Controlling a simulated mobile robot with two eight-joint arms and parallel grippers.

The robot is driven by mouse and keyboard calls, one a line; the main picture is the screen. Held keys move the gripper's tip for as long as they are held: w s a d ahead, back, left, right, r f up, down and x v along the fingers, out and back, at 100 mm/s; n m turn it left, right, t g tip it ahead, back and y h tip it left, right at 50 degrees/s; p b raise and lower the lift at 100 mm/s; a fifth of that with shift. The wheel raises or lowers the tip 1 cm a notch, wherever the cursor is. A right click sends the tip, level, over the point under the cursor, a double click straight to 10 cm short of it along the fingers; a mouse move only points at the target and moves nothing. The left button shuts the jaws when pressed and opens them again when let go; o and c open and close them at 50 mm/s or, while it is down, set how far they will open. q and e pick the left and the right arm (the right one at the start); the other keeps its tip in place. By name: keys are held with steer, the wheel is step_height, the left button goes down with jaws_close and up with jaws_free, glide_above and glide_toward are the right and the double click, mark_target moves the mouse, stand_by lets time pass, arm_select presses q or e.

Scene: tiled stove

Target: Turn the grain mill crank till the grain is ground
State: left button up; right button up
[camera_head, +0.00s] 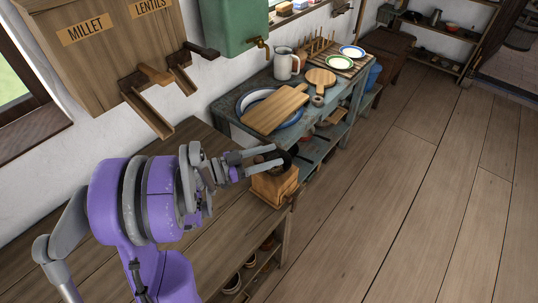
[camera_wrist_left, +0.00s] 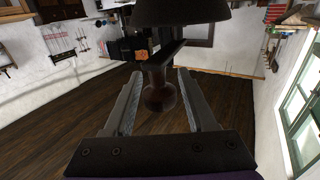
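The grain mill (camera_head: 275,186) is a small wooden box with a dark top, standing near the right end of the wooden bench. My left gripper (camera_head: 272,159) reaches over it from the left and hides part of its top. In the left wrist view, the crank's dark round knob (camera_wrist_left: 160,96) hangs below the crank arm (camera_wrist_left: 164,54) and lies between the fingers of my left gripper (camera_wrist_left: 160,85). The fingers are apart, with a gap showing on each side of the knob. The mill's dark bowl (camera_wrist_left: 182,10) fills the top of that view. The grain is not visible. My right gripper is not in view.
A wooden dispenser (camera_head: 110,50) labelled millet and lentils hangs on the wall above the bench (camera_head: 225,240). Behind the mill, a blue-grey table (camera_head: 228,108) holds a cutting board (camera_head: 275,108), plates and a jug (camera_head: 286,64). The floor at right is clear.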

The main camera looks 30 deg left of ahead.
arm_select(q)
jaws_close()
stand_by(1.2)
